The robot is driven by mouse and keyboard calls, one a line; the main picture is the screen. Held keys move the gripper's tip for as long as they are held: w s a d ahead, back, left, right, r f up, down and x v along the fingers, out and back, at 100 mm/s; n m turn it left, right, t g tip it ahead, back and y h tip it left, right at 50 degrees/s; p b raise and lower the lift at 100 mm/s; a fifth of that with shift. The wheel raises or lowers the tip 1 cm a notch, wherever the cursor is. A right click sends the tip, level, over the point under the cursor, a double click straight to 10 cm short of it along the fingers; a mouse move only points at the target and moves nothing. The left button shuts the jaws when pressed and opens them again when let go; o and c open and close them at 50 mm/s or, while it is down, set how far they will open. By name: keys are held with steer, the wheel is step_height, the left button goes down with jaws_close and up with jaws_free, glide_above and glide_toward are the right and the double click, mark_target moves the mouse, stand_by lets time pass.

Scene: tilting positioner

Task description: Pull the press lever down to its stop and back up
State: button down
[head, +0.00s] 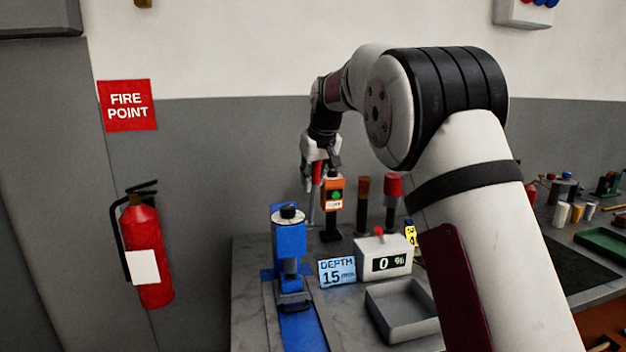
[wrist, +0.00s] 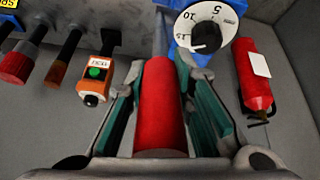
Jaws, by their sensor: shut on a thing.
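The blue press (head: 289,240) stands on the bench at the left, with a round dial on top. The dial (wrist: 206,24) shows in the wrist view, marked 5, 10 and 15. The press lever has a red grip (wrist: 160,105), which stands upright in the head view (head: 316,172). My gripper (head: 315,178) is above and behind the press, shut on this red grip. In the wrist view the green-padded fingers of my gripper (wrist: 160,85) lie on both sides of the grip.
A card (head: 337,272) reads DEPTH 15 mm. A display box (head: 384,258) reads 0 %. An orange button box (head: 333,192) and dark posts stand close right of my gripper. A grey tray (head: 402,312) lies in front. A fire extinguisher (head: 146,250) hangs left.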

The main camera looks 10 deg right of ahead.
steer(key=shift+w, duration=0.15)
steer(key=c, duration=1.4)
jaws_free()
steer(key=shift+w, duration=0.1)
steer(key=v, duration=1.2)
